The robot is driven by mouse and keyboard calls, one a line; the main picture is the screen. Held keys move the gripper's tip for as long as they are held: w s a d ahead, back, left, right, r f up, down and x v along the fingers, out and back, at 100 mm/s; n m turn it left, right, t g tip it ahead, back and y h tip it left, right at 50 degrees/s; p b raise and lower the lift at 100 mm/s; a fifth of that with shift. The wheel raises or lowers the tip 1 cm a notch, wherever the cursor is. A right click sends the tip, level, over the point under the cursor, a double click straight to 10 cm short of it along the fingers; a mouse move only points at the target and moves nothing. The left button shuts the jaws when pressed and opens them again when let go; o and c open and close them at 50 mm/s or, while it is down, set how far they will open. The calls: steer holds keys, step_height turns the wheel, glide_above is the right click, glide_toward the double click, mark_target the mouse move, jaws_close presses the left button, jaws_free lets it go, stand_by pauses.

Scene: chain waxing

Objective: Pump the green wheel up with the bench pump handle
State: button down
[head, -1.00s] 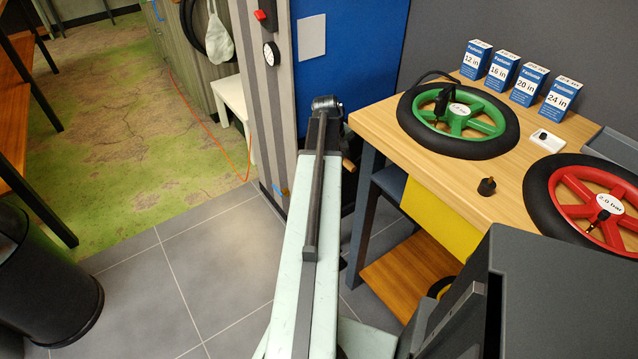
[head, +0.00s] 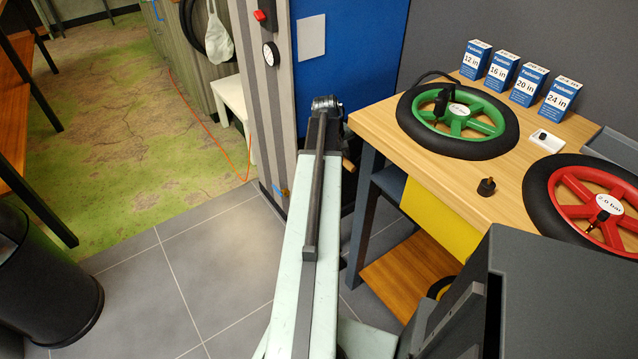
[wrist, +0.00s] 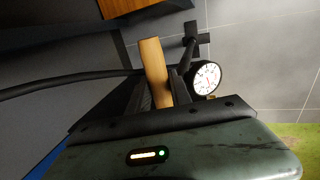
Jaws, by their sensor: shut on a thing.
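The green wheel (head: 456,117) with its black tyre lies flat on the wooden bench. A black hose end (head: 441,101) sits at its hub, beside a white label. In the wrist view my gripper (wrist: 161,82) is shut on the wooden pump handle (wrist: 152,60), which sticks out between the dark fingers. A round white pressure gauge (wrist: 206,78) is right of the handle, and a black hose (wrist: 65,82) runs off to the left. In the head view a bit of the handle (head: 348,164) shows beside my arm's far end; my fingers are mostly hidden there.
The wooden bench (head: 400,150) also bears a red wheel (head: 600,200) labelled 2.0 bar, several blue-and-white boxes (head: 526,86), a small black cap (head: 486,187) and a white block (head: 546,140). A striped post (head: 272,120) stands left of my arm.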

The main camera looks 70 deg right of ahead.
step_height(320, 180, up, 36)
steer(key=p, duration=3.5)
steer(key=f+b, duration=3.6)
steer(key=shift+a+f, duration=0.2)
steer(key=shift+f, duration=0.15)
steer(key=shift+r+p, duration=0.3)
steer(key=shift+r, duration=0.05)
